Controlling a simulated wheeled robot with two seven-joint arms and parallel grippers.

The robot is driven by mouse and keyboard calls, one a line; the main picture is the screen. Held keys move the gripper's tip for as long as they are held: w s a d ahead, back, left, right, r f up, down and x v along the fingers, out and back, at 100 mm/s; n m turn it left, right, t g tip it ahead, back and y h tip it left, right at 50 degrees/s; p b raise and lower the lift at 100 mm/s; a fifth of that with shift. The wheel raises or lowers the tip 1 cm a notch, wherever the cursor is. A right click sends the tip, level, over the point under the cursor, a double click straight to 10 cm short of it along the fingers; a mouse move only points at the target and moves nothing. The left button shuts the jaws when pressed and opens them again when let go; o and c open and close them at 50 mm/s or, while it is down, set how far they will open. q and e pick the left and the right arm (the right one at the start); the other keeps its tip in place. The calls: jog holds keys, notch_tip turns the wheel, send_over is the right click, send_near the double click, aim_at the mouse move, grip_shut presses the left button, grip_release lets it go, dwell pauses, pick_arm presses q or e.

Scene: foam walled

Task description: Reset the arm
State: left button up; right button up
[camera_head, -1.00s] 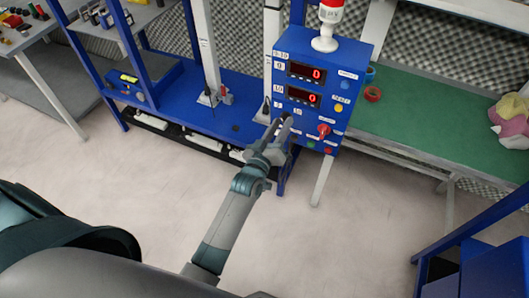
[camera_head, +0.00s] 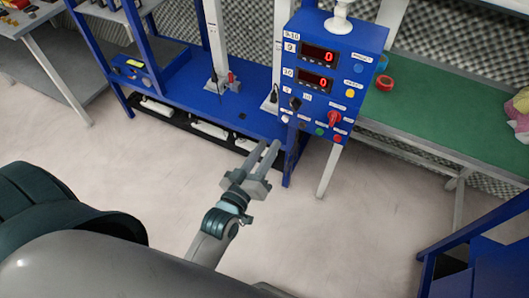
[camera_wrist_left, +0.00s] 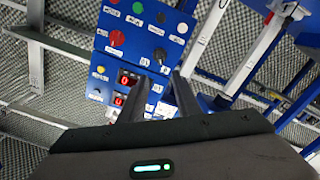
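My left gripper (camera_head: 268,148) is in the middle of the head view, in front of the blue control box and below its lower left corner. Its two fingers are apart with nothing between them. The wrist view also shows the separated fingers (camera_wrist_left: 162,82) pointing at the box. The blue control box (camera_head: 352,42) carries two red displays reading 0, a red rotary switch (camera_head: 334,118) and several coloured buttons. The fingers appear clear of it. My right gripper is not in view.
A blue workbench frame (camera_head: 190,88) stands behind the gripper, with white posts. A green-topped table (camera_head: 450,110) with a red tape roll (camera_head: 384,83) is at right. A blue frame (camera_head: 480,240) stands at lower right. The pale floor (camera_head: 340,230) is clear.

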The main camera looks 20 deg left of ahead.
pick_arm(q)
jog(key=shift+s, duration=0.4)
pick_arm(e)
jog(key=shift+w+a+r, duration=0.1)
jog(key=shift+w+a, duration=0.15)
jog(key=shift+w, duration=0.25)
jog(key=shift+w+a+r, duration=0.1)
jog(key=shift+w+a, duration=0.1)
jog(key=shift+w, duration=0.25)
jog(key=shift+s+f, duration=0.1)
